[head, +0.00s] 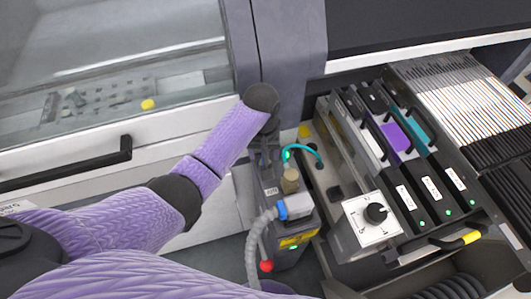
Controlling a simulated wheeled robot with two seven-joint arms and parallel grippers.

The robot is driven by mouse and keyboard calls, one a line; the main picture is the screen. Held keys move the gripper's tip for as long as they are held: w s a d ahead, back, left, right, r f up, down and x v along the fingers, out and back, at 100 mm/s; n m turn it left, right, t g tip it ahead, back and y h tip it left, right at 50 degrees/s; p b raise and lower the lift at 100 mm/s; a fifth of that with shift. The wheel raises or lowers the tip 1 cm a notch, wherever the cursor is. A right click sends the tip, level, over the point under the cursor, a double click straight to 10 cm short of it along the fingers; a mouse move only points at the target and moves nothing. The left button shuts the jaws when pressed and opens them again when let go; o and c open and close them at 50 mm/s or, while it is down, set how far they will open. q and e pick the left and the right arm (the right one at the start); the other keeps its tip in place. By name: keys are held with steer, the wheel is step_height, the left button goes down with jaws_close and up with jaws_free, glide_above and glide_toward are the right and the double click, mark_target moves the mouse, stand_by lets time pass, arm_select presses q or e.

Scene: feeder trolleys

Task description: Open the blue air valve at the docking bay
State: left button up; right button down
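A small blue fitting (281,210), which looks like the air valve, sits on the dark docking unit (292,252). A grey corrugated hose runs down from beside it, and a brass-coloured cylinder (290,181) stands just above it. My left arm reaches in from the left, and its dark wrist bends down at the grey post. My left gripper (267,156) points down behind and above the brass cylinder, apart from the blue fitting. Its fingers are dark and small against the dark unit, so their opening is unclear. My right gripper is not in view.
A teal hose (304,148) loops beside my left gripper. A white plate with a black knob (376,213) and several labelled feeder modules stand to the right. A red ball (266,266) is below the valve. A white door with a black handle (70,163) is at left.

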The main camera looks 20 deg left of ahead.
arm_select(q)
steer(key=shift+n, duration=0.4)
steer(key=f+b, duration=0.1)
steer(key=f, duration=0.1)
steer(key=w+f+b, duration=0.1)
steer(key=f+b, duration=0.1)
steer(key=w+f+b, duration=0.1)
steer(key=f, duration=0.1)
steer(key=shift+a+f+b, duration=0.15)
steer(key=shift+b, duration=0.2)
steer(key=shift+f, duration=0.35)
jaws_close()
